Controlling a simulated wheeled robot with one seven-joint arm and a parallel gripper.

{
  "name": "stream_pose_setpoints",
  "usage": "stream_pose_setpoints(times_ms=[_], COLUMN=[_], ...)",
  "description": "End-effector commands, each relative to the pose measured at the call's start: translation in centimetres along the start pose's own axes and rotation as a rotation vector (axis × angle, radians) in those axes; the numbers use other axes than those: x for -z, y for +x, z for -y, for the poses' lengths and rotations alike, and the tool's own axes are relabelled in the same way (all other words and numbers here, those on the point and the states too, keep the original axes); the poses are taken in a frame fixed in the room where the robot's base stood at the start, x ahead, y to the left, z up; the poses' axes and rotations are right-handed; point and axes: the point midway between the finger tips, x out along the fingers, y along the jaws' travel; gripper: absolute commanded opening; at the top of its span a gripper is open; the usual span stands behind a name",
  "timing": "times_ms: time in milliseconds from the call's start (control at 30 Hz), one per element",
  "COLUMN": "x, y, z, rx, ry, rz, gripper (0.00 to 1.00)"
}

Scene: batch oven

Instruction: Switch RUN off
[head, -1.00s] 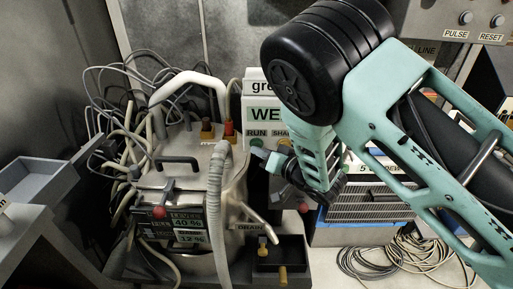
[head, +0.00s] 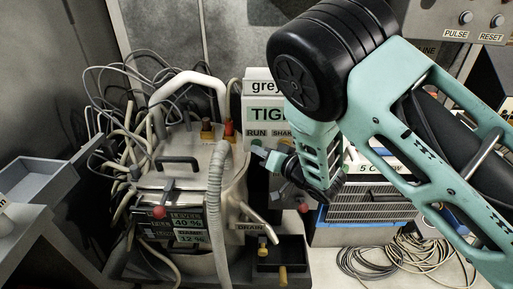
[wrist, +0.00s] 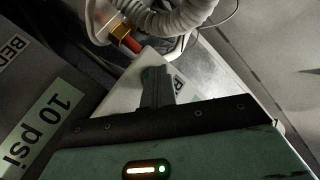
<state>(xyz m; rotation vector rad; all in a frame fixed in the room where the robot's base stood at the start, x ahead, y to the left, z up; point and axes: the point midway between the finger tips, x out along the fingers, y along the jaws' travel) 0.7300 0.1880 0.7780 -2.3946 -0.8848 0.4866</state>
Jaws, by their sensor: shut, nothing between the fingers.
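The RUN label (head: 256,134) is on a white control box (head: 258,87) with a screen that reads "TIG…", the rest hidden by my arm. The control under RUN is mostly hidden by my gripper (head: 262,154), whose tip lies just below the label. Whether it touches the control I cannot tell. In the wrist view my gripper (wrist: 154,75) is shut and empty, its narrow fingers over the white box face (wrist: 122,100). Part of a label shows beside the fingers.
Left of the box stands a metal vessel (head: 180,185) with a ribbed hose (head: 215,190) and tangled cables. A grey panel with PULSE and RESET buttons (head: 481,19) is at upper right. A vented unit (head: 365,207) and coiled cables (head: 400,257) lie below my arm.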

Motion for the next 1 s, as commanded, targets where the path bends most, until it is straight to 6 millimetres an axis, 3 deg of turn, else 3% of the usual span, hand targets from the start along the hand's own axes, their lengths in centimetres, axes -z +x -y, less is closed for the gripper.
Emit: stream_pose_setpoints(times_ms=[1000], x=[-0.26], y=[-0.64], z=[0.48], rx=[-0.001], ry=[0.0], rz=[-0.002], gripper=[0.0])
